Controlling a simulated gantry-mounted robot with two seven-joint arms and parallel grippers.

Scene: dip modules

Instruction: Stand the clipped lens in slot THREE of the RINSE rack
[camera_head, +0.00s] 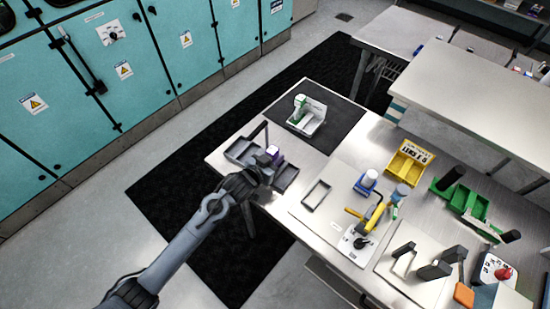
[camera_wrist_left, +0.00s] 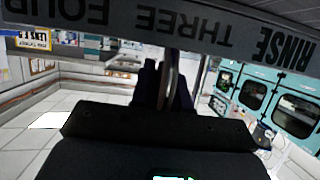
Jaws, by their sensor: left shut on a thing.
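My left gripper (camera_head: 268,160) is over the dark grey rack (camera_head: 287,179) at the left end of the bench and hides its middle. In the left wrist view the gripper (camera_wrist_left: 168,88) is shut on the clipped lens (camera_wrist_left: 173,72), which shows edge-on as a thin upright strip. The RINSE rack's label strip (camera_wrist_left: 230,38) crosses the top of that view upside down, with RINSE, THREE and FOUR readable. The lens is below the word THREE in the picture. Whether its lower edge is in a slot cannot be told. My right gripper is not in view.
A white-and-green item (camera_head: 307,116) stands on a black mat (camera_head: 338,112) behind the rack. A yellow labelled rack (camera_head: 403,166) and a green rack (camera_head: 474,205) stand to the right. A yellow-armed device (camera_head: 374,220) and a rectangular frame (camera_head: 316,194) are nearer the middle.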

